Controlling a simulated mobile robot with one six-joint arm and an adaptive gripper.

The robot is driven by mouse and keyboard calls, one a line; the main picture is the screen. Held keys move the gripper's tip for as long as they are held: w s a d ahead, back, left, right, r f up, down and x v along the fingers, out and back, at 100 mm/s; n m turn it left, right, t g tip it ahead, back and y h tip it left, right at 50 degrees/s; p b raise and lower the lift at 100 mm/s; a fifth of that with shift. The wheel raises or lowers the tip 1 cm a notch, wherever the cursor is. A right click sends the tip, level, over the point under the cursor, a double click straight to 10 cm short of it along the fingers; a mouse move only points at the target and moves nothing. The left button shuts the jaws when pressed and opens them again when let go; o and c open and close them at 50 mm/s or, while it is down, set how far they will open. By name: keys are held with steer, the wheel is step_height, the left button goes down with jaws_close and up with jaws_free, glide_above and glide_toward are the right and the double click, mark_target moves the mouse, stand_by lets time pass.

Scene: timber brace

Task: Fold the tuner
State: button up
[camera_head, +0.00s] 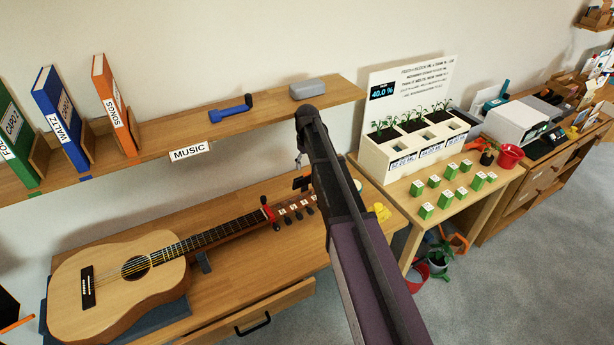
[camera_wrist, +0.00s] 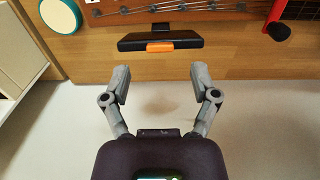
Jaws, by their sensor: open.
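The tuner (camera_wrist: 160,42) is a flat black bar with an orange piece on its near edge. In the wrist view it stands out from the guitar headstock (camera_wrist: 205,11), ahead of my gripper. In the head view the tuner (camera_head: 302,183) is a small dark shape beside the headstock, partly hidden by my arm. My gripper (camera_wrist: 161,72) is open and empty, its two grey fingers apart and short of the tuner, not touching it. In the head view my arm hides most of the gripper. The guitar (camera_head: 125,275) lies face up on the desk.
A red capo (camera_head: 271,217) with a dark knob sits by the headstock. The MUSIC shelf (camera_head: 190,135) runs above the desk, bearing binders, a blue tool (camera_head: 230,109) and a grey case (camera_head: 307,88). A teal-rimmed disc (camera_wrist: 60,15) lies left in the wrist view.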

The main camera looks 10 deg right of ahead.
mark_target(306, 179)
steer(key=shift+f+b, duration=1.65)
steer(key=shift+f, duration=0.3)
jaws_close()
